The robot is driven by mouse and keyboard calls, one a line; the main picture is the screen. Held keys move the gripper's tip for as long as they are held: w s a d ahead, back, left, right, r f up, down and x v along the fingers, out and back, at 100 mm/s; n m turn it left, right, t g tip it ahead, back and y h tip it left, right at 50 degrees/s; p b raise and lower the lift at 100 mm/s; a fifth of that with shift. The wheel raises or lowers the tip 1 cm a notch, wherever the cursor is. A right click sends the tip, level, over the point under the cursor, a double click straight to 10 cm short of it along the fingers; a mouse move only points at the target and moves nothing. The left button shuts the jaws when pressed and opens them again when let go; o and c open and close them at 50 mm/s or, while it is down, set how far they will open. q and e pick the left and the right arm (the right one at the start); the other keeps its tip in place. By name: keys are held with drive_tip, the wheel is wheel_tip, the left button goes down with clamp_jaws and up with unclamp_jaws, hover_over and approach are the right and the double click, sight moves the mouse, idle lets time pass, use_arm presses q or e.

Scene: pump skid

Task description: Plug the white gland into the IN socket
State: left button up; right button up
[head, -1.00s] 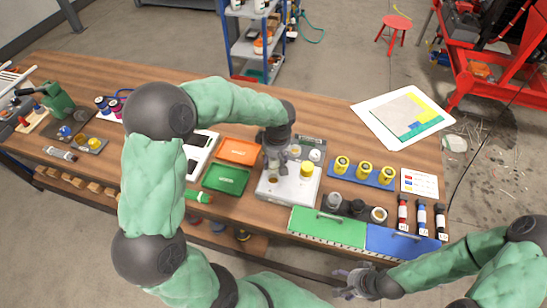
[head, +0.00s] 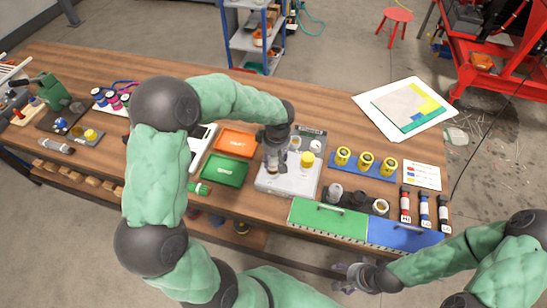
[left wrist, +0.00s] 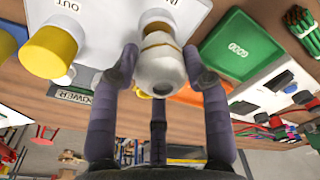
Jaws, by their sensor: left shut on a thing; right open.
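My left gripper (head: 275,152) is over the left part of a light grey panel (head: 302,184). In the left wrist view, the left gripper (left wrist: 158,75) is shut on the white gland (left wrist: 160,70), a rounded white piece with a brass-coloured ring. The gland is in line with the IN socket (left wrist: 160,20), by the "IN" lettering. The gland hides most of the socket, so I cannot tell whether it is seated. A yellow gland (left wrist: 48,50) stands at the OUT side; it also shows in the head view (head: 307,160). My right gripper (head: 355,275) is open and empty at the table's front.
Green GOOD tray (head: 224,171) and orange tray (head: 235,142) lie left of the panel. A blue rack (head: 354,167) with yellow-topped pieces stands right. Dark holders with round pieces (head: 357,197), a green mat (head: 326,218) and a blue mat (head: 405,235) lie in front.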

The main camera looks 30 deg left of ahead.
use_arm(q)
drive_tip(key=shift+b, duration=0.3)
idle(0.6)
drive_tip(key=shift+f+b, duration=1.7)
drive_tip(key=shift+f, duration=0.05)
idle(0.6)
drive_tip(key=o, duration=1.3)
drive_tip(key=shift+o, duration=0.2)
drive_tip(key=r, duration=0.8)
drive_tip(key=d+r, duration=0.1)
drive_tip(key=r, duration=0.3)
drive_tip(key=shift+s, duration=0.15)
drive_tip(key=shift+r, duration=0.1)
